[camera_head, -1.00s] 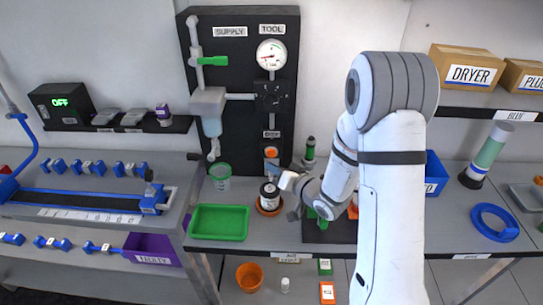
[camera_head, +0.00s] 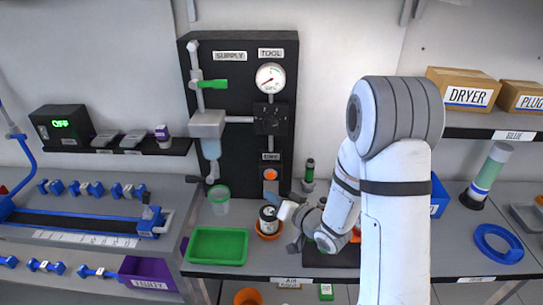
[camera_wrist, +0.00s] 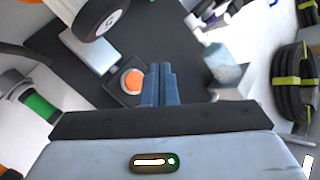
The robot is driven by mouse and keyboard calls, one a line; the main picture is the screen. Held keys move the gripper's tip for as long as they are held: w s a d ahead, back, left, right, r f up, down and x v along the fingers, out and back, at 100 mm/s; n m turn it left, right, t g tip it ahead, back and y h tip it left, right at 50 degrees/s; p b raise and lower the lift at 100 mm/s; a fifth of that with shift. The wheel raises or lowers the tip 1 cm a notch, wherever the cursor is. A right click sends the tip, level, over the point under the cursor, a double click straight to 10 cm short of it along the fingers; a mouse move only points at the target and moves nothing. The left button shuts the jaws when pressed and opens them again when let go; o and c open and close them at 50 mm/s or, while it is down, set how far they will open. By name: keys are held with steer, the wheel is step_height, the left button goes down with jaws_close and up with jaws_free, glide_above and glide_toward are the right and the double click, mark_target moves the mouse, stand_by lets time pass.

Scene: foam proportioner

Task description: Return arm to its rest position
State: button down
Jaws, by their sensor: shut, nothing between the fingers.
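My arm (camera_head: 395,210) rises from the bottom right and bends down to the left over the bench. My gripper (camera_head: 270,181) is in front of the lower right part of the black panel, just below the orange button (camera_head: 270,175). In the wrist view my gripper (camera_wrist: 158,70) shows its two blue-grey fingers closed together with nothing between them. The orange button (camera_wrist: 132,82) shows beside the fingertips, to the left. The forearm and wrist hide part of the bench behind them.
The black panel (camera_head: 240,100) carries a pressure gauge (camera_head: 271,78) and a green lever valve (camera_head: 212,84). A green tray (camera_head: 217,245) and a clear green-rimmed cup (camera_head: 219,200) stand left of my gripper. A blue ring (camera_head: 498,243) lies right.

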steer(key=shift+w+d+r, duration=0.15)
steer(key=shift+d+r, duration=0.05)
steer(key=shift+d, duration=0.05)
steer(key=s+d+r+m+g+h, duration=0.1)
steer(key=s+d+r+h, duration=0.1)
steer(key=d+r+h, duration=0.4)
steer(key=s+d+r+g+h, duration=0.1)
steer(key=s+d+h, duration=0.2)
steer(key=d+h, duration=0.3)
steer(key=s+d+r+g, duration=0.1)
steer(key=s+r+g, duration=0.1)
steer(key=s, duration=0.8)
steer(key=s+d+r+g, duration=0.2)
steer(key=s+g, duration=0.2)
steer(key=s, duration=0.5)
steer(key=shift+s+r+g+y, duration=0.4)
steer(key=shift+w+a, duration=0.1)
stand_by(0.3)
